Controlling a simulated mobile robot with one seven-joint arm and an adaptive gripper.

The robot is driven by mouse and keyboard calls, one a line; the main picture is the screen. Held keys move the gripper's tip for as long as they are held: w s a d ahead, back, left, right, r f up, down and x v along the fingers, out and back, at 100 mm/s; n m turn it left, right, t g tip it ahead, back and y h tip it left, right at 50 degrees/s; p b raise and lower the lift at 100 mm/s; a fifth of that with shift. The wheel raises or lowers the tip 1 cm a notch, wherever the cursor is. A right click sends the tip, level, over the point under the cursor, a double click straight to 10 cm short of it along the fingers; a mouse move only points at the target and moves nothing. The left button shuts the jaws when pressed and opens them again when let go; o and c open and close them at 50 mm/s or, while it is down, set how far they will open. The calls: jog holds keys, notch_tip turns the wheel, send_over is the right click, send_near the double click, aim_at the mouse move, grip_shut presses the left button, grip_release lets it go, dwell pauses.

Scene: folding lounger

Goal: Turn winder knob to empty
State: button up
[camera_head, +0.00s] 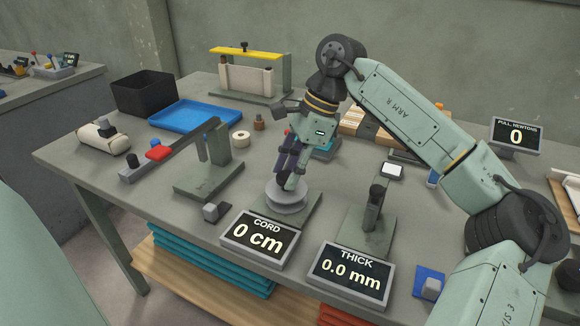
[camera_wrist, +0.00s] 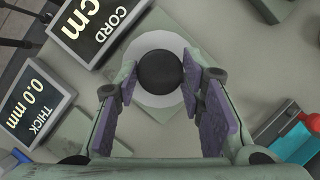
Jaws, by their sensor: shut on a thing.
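The winder (camera_head: 287,207) is a pale grey round spool on a flat green-grey base at the bench's front middle. Its round black knob (camera_wrist: 159,71) shows in the wrist view over the white disc (camera_wrist: 150,98). My gripper (camera_head: 289,183) points down over the spool, its purple-padded fingers on either side of the knob and shut on it. In the head view the fingers mostly hide the knob. The CORD display (camera_head: 258,238) in front of the winder reads 0 cm.
The THICK display (camera_head: 350,278) reads 0.0 mm, beside an upright stand (camera_head: 375,210) right of the winder. A lever stand (camera_head: 215,165) is to the left. A blue tray (camera_head: 195,116) and black bin (camera_head: 145,92) lie behind. The PULL display (camera_head: 516,135) reads 0.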

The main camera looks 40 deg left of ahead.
jog(key=shift+n, duration=0.4)
jog(key=o, duration=1.1)
jog(key=shift+w+r, duration=0.1)
jog(key=v, duration=1.1)
jog(key=shift+w+r, duration=0.1)
jog(key=shift+r, duration=0.3)
